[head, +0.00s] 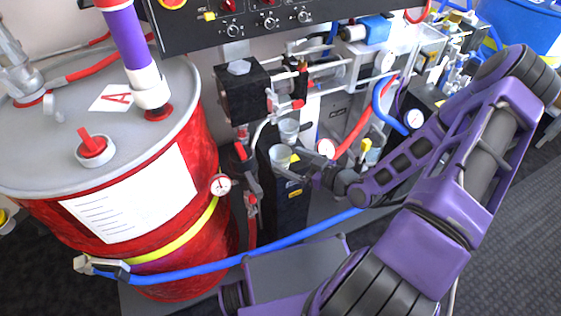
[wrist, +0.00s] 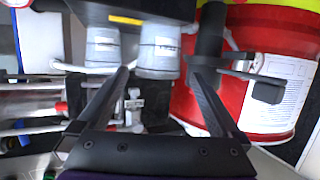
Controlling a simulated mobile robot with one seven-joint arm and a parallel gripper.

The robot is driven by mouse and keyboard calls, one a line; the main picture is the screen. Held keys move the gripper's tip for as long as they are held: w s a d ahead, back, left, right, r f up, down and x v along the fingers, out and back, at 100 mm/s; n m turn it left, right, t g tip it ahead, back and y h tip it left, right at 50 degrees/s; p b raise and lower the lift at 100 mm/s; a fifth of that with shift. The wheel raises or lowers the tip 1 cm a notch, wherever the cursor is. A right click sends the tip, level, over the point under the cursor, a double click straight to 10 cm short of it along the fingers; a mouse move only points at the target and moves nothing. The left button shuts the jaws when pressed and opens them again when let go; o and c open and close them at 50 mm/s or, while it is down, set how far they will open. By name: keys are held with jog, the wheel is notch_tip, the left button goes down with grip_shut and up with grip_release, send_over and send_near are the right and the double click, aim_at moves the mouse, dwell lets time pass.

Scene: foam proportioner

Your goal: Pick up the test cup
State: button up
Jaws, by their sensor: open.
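Two pale, clear cups stand on a black stand (head: 291,205) in the head view: a rear cup (head: 289,131) and a front cup (head: 280,157). I cannot tell which is the test cup. My gripper (head: 299,163) is just right of the front cup, its fingers pointing at it. In the wrist view my gripper (wrist: 158,74) is open, with nothing held. One cup (wrist: 158,50) appears in line with the gap between the fingertips, and the other cup (wrist: 103,46) lies left of the left fingertip. Contact with the fingers cannot be told.
A red drum (head: 180,210) with a grey lid stands left of the cups. A black valve block (head: 243,90), red-handled fittings and a gauge (head: 326,149) crowd the cups. A blue hose (head: 250,252) crosses in front.

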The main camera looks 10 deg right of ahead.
aim_at(274, 153)
jog(key=shift+f+x, duration=0.15)
jog(key=shift+x, duration=1.2)
jog(key=shift+f+x, duration=0.1)
jog(key=shift+x, duration=1.3)
jog(key=shift+d, duration=0.15)
jog(key=c, duration=1.2)
